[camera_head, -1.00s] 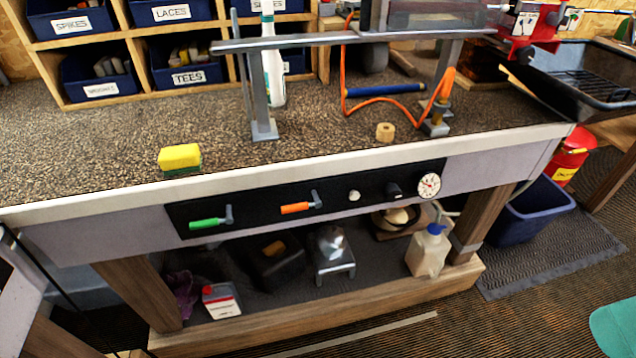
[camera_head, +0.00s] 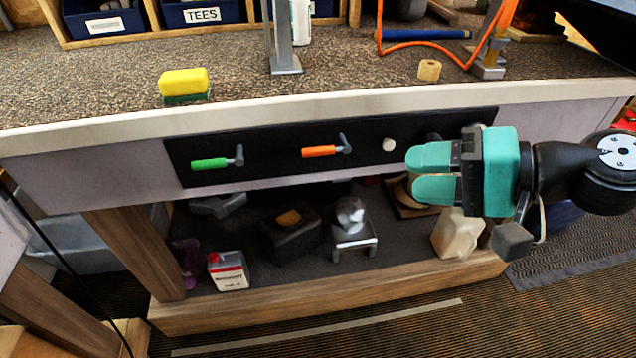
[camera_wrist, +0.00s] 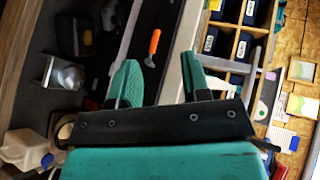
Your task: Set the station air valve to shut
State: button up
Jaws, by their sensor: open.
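A black panel (camera_head: 270,160) on the bench front carries two lever handles. The green lever (camera_head: 210,164) is at left and the orange lever (camera_head: 320,151) is at the middle; both handles lie roughly level, pointing left from their grey pivots. No label tells me which one is the air valve. My gripper (camera_head: 412,174) is open and empty, to the right of the orange lever and apart from it in the head view. In the wrist view the orange lever (camera_wrist: 154,42) shows beyond the spread fingers (camera_wrist: 160,75). My gripper hides the panel's right part.
A round knob (camera_head: 389,145) sits on the panel between the orange lever and my gripper. The shelf below holds a red-and-white can (camera_head: 228,271) and a metal stand (camera_head: 352,225).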

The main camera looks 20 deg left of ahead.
jog(key=w+f+m+t+y+b, duration=0.2)
jog(key=w+f+m+t+b, duration=0.1)
jog(key=w+f+m, duration=0.25)
jog(key=p, duration=0.2)
send_near(320, 154)
jog(key=x, duration=1)
jog(key=shift+a, duration=0.1)
jog(key=shift+c, duration=0.3)
grip_shut()
